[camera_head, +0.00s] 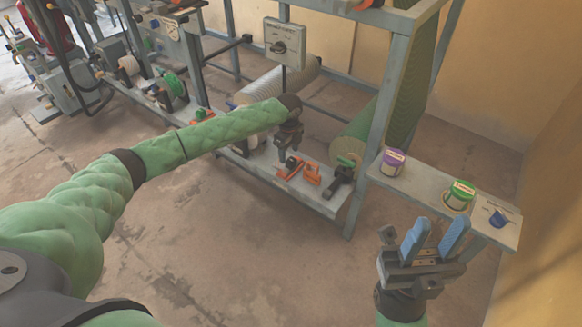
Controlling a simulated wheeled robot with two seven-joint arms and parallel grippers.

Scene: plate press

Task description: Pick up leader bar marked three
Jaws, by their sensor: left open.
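I cannot pick out a leader bar marked three for certain; no numeral is readable. An orange bar-like part (290,170) and an orange block (312,174) sit on the low grey shelf of the machine frame. My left gripper (289,155) points down just above the orange bar-like part, open; its fingers are small and dark, and I cannot tell whether they touch it. My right gripper (435,237) is at the lower right with two blue fingers spread apart, open and empty, in front of the small side shelf.
A dark clamp with a green top (344,172) stands on the shelf's right end. The side shelf (425,180) holds a purple-banded can (392,162), a green can (459,194) and a blue knob (499,218). A frame post (383,120) and green roll (357,133) stand close by. The floor in front is clear.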

